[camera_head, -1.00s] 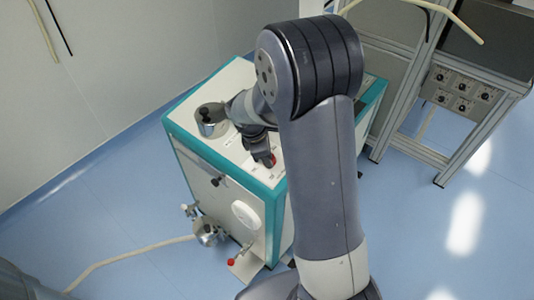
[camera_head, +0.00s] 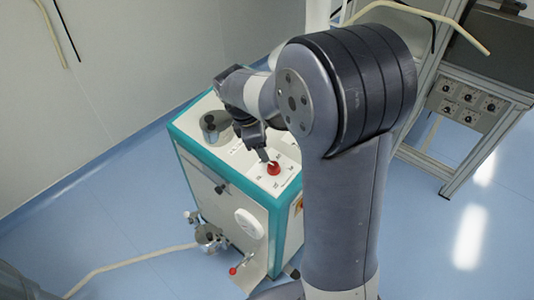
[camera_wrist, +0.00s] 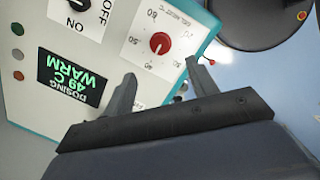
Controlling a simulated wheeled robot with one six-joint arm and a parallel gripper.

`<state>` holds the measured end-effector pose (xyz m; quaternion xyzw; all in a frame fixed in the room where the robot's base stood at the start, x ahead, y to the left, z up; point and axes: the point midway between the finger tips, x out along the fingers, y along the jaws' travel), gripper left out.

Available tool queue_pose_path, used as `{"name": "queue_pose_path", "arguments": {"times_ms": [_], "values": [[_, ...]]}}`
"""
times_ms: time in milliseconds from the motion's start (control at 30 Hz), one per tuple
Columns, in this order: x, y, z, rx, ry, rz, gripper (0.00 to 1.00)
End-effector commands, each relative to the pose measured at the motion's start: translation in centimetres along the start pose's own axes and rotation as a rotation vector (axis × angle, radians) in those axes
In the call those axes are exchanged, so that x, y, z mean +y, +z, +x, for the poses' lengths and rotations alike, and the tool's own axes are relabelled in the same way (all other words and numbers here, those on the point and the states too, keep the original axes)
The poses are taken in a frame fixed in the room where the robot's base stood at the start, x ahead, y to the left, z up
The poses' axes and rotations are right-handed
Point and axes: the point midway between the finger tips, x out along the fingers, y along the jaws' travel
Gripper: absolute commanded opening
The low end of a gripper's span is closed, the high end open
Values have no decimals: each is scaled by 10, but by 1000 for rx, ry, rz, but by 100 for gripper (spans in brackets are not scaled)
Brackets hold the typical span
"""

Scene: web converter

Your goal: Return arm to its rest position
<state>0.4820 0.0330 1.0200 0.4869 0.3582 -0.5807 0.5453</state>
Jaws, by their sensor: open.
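My gripper (camera_head: 264,153) is above the top panel of the white and teal machine (camera_head: 185,128) in the head view, close to a red knob (camera_head: 273,168). In the wrist view my gripper (camera_wrist: 160,85) is open, with its two fingers apart and nothing between them. Past the fingers, the wrist view shows a red dial knob (camera_wrist: 160,43) on a numbered scale, a display (camera_wrist: 73,78) reading "DOSING 49 C WARM", and a black ON/OFF switch (camera_wrist: 78,5). My arm hides part of the machine's right side in the head view.
A metal cylinder (camera_head: 214,125) stands on the machine's top left. A metal frame with a knob panel (camera_head: 467,103) stands at the right. A pale hose (camera_head: 130,262) runs along the blue floor from the machine's lower front. A wall (camera_head: 110,60) is at the left.

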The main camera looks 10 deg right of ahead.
Motion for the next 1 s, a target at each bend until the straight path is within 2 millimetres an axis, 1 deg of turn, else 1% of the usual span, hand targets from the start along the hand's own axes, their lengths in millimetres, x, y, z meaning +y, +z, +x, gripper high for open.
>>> {"name": "queue_pose_path", "arguments": {"times_ms": [100,200,467,567,667,767,1000], "values": [[0,0,-10,0,1,-1,55],[0,0,-12,0,0,-1,55],[0,0,-12,0,0,0,55],[0,0,-8,-1,-2,0,55],[0,0,2,-2,-4,0,55],[-1,1,18,-2,-6,0,55],[-1,1,64,-3,-6,0,55]]}}
